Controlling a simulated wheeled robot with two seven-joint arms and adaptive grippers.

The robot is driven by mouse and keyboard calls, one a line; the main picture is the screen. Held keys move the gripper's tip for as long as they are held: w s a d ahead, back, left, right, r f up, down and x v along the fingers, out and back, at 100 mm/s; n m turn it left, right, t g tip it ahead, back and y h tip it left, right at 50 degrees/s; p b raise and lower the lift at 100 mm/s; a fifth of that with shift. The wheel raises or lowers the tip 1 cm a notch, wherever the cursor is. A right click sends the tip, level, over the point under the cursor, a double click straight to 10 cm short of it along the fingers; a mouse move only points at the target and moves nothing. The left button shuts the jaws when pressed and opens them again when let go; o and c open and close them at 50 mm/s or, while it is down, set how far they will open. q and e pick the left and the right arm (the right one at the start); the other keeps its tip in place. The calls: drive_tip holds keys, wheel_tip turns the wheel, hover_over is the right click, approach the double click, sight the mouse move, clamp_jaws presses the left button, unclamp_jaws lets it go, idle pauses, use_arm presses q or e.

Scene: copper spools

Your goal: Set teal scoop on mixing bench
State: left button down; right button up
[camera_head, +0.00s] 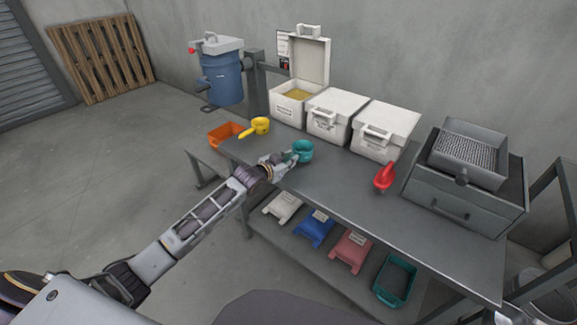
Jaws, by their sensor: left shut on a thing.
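The handle is mostly hidden by the fingers. I cannot tell whether the scoop's cup touches the bench top or hangs just above it.
An open white box (290,108) and two closed white boxes (338,113) (384,128) line the back. A yellow scoop (258,127), orange tray (226,134), red scoop (384,177) and sieve (466,153) stand around. The bench's front right is clear.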

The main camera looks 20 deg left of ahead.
use_arm(q)
wheel_tip(320, 180, down, 2)
drive_tip(key=shift+f, duration=0.2)
use_arm(e)
drive_tip(key=shift+w+a+r, duration=0.2)
drive_tip(key=shift+w+a, duration=0.1)
drive_tip(key=shift+w, duration=0.35)
use_arm(q)
drive_tip(key=shift+f, duration=0.1)
use_arm(e)
drive_tip(key=shift+s, duration=0.1)
use_arm(q)
drive_tip(key=c, duration=1.4)
unclamp_jaws()
drive_tip(key=shift+o, duration=0.2)
use_arm(e)
drive_tip(key=shift+s+d+f, duration=0.1)
drive_tip(key=shift+s+f, duration=0.1)
drive_tip(key=shift+s, duration=0.15)
drive_tip(key=shift+w, duration=0.1)
